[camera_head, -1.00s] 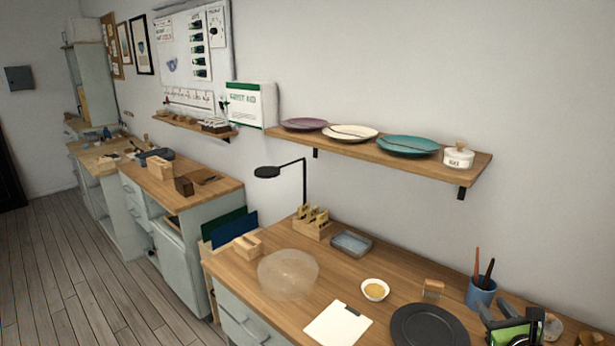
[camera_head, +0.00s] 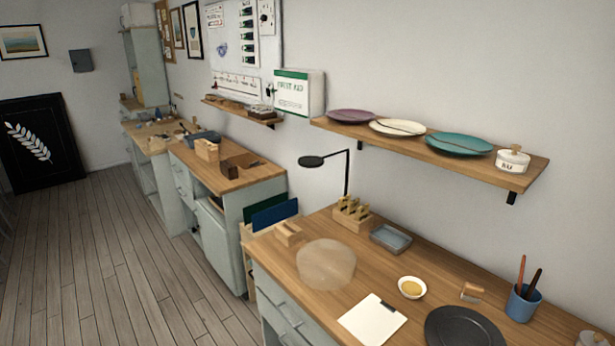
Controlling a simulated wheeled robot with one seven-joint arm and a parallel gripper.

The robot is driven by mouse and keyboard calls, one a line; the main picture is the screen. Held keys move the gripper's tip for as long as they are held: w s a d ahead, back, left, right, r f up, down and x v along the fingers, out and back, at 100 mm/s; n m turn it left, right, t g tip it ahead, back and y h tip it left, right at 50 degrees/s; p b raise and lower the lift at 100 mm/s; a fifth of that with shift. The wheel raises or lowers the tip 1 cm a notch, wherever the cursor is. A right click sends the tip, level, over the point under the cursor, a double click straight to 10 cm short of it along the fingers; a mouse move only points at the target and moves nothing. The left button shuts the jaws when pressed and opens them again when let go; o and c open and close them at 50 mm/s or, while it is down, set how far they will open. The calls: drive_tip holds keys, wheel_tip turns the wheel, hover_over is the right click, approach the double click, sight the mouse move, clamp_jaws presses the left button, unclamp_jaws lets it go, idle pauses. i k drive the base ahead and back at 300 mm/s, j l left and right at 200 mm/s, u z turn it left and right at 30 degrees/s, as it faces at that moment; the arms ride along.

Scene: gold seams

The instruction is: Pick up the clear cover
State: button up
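The clear cover (camera_head: 326,264) is a round, see-through dome on the wooden workbench (camera_head: 283,262), near its front edge at the left end. The bench top shows faintly through it. It stands apart from the small wooden block (camera_head: 289,233) behind it and the clipboard with white paper (camera_head: 373,319) in front of it. My gripper is not in view.
A grey tray (camera_head: 391,238), a wooden rack (camera_head: 352,213), a black desk lamp (camera_head: 313,161), a small bowl (camera_head: 411,287), a dark plate (camera_head: 463,329) and a blue pen cup (camera_head: 522,303) share the bench. A plate shelf (camera_head: 433,152) hangs above. Open floor (camera_head: 130,262) lies left.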

sight(322, 264)
drive_tip(key=k+j+z, duration=0.15)
drive_tip(key=z, duration=2.05)
drive_tip(key=u, duration=2.3)
drive_tip(key=i+j+u, duration=0.15)
drive_tip(key=i+j, duration=0.25)
drive_tip(key=i+j+u, duration=0.1)
drive_tip(key=i+j, duration=0.25)
drive_tip(key=i, duration=0.3)
drive_tip(key=i+j+u, duration=0.15)
drive_tip(key=i+j, duration=0.15)
drive_tip(key=i, duration=0.2)
